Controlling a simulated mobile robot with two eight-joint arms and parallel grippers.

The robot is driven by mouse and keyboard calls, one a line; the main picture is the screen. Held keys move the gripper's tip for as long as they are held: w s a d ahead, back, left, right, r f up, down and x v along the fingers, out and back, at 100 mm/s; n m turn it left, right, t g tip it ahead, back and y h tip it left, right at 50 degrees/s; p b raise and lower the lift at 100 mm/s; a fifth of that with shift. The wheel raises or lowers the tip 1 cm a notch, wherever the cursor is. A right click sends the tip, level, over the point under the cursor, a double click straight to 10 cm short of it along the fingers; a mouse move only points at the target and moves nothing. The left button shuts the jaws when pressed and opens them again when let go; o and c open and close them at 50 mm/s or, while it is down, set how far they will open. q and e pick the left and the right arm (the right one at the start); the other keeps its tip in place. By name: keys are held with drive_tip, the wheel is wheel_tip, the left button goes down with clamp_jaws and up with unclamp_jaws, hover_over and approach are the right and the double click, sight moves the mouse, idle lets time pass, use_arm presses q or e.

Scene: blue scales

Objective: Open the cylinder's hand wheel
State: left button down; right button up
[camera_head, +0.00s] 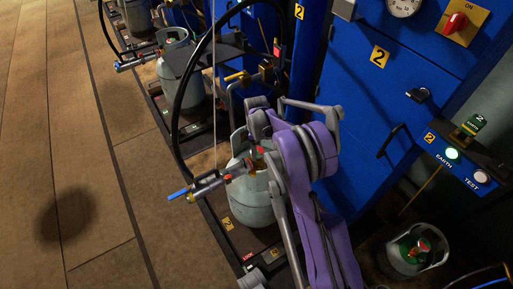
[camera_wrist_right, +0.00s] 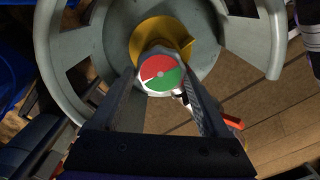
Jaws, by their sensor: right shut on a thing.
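The grey gas cylinder (camera_head: 250,205) stands upright on a dark scale platform, with its collar around the valve. In the right wrist view its grey collar (camera_wrist_right: 75,60) surrounds a yellow brass valve (camera_wrist_right: 160,40) and the small hand wheel (camera_wrist_right: 160,72), whose round top is part red and part green. My right gripper (camera_wrist_right: 158,78) has a finger on each side of the hand wheel and is shut on it. In the head view my purple right arm reaches down to the cylinder top and largely hides the wheel. My left gripper is not in view.
A hose fitting with a blue lever (camera_head: 180,194) juts left from the cylinder top, joined to a black hose (camera_head: 172,110). Another cylinder (camera_head: 180,70) stands behind. A blue cabinet (camera_head: 350,110) stands close on the right. The floor at left is clear.

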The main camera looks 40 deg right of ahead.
drive_tip(key=shift+n, duration=0.4)
drive_tip(key=o, duration=1.2)
drive_tip(key=shift+o, duration=0.2)
drive_tip(key=shift+r, duration=0.1)
wheel_tip(320, 180, up, 11)
drive_tip(key=p, duration=0.2)
drive_tip(key=shift+f, duration=0.2)
drive_tip(key=shift+a, duration=0.1)
